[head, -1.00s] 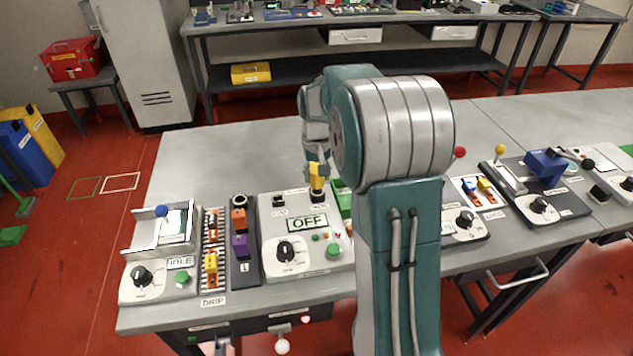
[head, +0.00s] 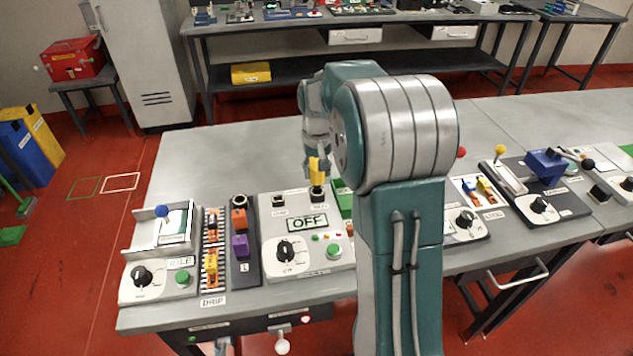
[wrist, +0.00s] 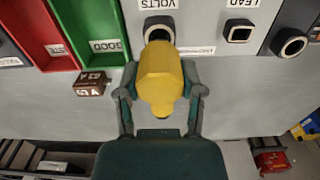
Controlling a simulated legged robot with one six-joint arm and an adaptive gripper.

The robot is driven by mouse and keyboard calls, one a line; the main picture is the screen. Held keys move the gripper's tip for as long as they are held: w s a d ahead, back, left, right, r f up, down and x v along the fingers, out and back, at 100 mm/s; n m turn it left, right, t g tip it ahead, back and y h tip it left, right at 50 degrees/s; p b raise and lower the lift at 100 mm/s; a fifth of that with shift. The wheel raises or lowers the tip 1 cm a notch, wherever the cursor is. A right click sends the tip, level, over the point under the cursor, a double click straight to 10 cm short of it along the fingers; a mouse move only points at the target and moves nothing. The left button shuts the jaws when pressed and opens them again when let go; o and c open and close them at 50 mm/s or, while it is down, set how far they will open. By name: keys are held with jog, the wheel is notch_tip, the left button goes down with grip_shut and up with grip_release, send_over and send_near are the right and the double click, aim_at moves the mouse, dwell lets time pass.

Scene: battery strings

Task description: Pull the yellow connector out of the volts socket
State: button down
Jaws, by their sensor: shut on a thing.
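The yellow connector (head: 317,172) stands upright, just above the dark volts socket (head: 317,195) at the back of the white-topped OFF panel. My gripper (wrist: 160,92) is shut on the connector, one finger on each side of it. In the wrist view the yellow connector (wrist: 160,75) covers the lower part of the volts socket (wrist: 158,24), whose dark ring and upper opening show beside the VOLTS label. I cannot tell whether the connector's tip is fully clear of the socket.
The lead socket (wrist: 239,31) is beside the volts socket. A green bin (wrist: 97,30), a red bin (wrist: 48,35) and a brown block (wrist: 92,84) are on the other side in the wrist view.

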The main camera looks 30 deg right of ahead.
jog(key=shift+r, duration=0.1)
jog(key=shift+r, duration=2.4)
